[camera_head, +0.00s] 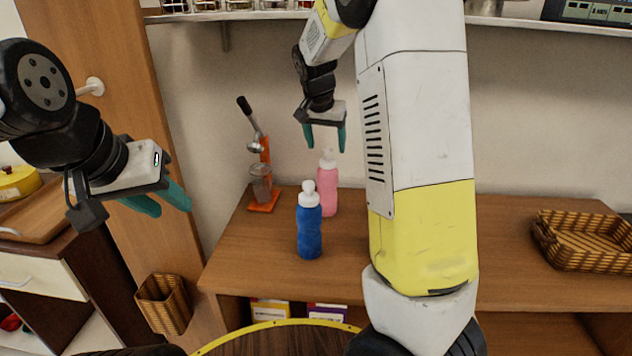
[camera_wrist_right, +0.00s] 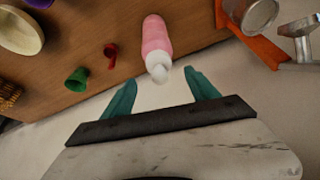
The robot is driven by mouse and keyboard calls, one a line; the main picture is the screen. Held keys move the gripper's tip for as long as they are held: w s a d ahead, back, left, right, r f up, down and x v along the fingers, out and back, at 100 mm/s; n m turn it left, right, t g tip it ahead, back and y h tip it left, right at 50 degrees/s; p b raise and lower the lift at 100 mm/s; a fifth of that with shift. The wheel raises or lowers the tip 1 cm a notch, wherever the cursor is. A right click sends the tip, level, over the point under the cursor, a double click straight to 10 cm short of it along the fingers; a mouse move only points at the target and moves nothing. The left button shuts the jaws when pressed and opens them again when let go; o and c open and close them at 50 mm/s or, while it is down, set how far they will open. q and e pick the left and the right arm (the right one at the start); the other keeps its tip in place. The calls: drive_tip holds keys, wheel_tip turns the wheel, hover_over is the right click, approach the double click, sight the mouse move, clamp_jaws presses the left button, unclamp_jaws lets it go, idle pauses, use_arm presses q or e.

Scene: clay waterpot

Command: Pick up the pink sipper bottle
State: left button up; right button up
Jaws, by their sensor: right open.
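The pink sipper bottle (camera_head: 327,184) stands upright on the wooden counter, behind and to the right of a blue sipper bottle (camera_head: 309,226). My right gripper (camera_head: 326,142) is open and empty, with its fingers pointing down above the pink bottle's white top. In the right wrist view, the pink bottle (camera_wrist_right: 156,40) is ahead of the open right fingers (camera_wrist_right: 163,95), and its white spout lies near the gap between them. My left gripper (camera_head: 168,203) is at the left, with its two teal fingers apart and nothing visible between them, away from the bottles.
An orange juicer press (camera_head: 263,180) stands left of the bottles. A wicker basket (camera_head: 585,240) is at the right of the counter (camera_head: 345,265). In the right wrist view, a green cup (camera_wrist_right: 77,80) and a red item (camera_wrist_right: 111,53) are beside the pink bottle.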

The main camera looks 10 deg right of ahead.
sight(327, 150)
drive_tip(key=x, duration=0.6)
drive_tip(key=shift+s, duration=0.15)
clamp_jaws()
